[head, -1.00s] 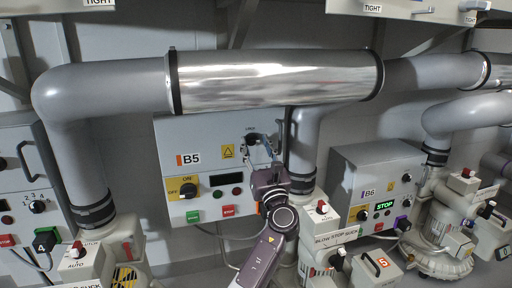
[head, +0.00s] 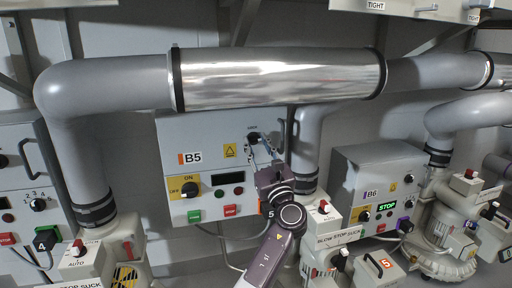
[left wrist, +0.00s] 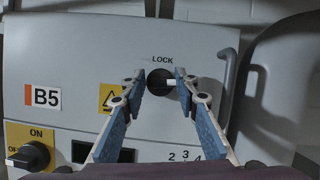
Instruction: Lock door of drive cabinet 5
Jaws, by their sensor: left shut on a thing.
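Drive cabinet 5 (head: 215,130) is a grey box labelled B5 under the shiny pipe. Its round black lock knob (left wrist: 158,83), under the word LOCK, is at the cabinet's upper right, and its white mark points right in the left wrist view. It also shows small in the head view (head: 253,138). My left gripper (left wrist: 162,86) has its blue fingers on both sides of the knob and is shut on it. The cabinet door looks flush with the box. My right gripper is in neither view.
A yellow ON/OFF switch (head: 188,188) and green and red buttons sit lower on the cabinet. The large pipe (head: 275,78) crosses just above it. Cabinet B6 (head: 375,180) stands to the right, with blower units below. A curved grey handle (left wrist: 229,85) is right of the knob.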

